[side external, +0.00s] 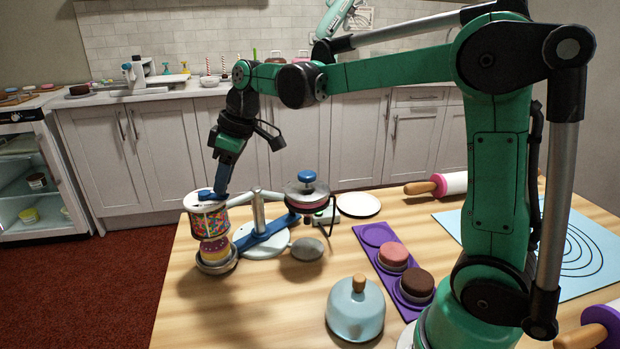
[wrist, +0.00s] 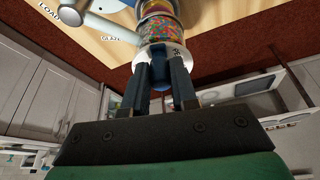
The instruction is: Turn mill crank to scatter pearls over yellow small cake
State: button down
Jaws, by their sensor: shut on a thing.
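The mill (side external: 208,222) is a clear drum of multicoloured pearls with a white top, at the left end of the table. It also shows at the top of the wrist view (wrist: 160,27). The yellow small cake (side external: 214,246), with a purplish top, sits directly below the mill on a round metal stand (side external: 217,266). My gripper (side external: 209,194) points down at the mill's top. In the wrist view its fingers (wrist: 160,80) are shut on the blue crank handle (wrist: 158,76). The fingers hide much of the crank.
A post with blue and pale arms (side external: 258,212) stands right of the mill. A station with a blue knob (side external: 308,178) is beyond it. A grey oval (side external: 307,249), a light-blue dome (side external: 355,309) and a purple tray (side external: 380,235) with cakes lie nearby. The front-left table is clear.

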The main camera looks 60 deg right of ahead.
aim_at(198, 208)
jog(key=shift+s+a, duration=0.15)
jog(key=shift+a, duration=0.5)
jog(key=shift+a, duration=0.65)
jog(key=shift+w+a, duration=0.45)
jog(key=shift+a, duration=0.1)
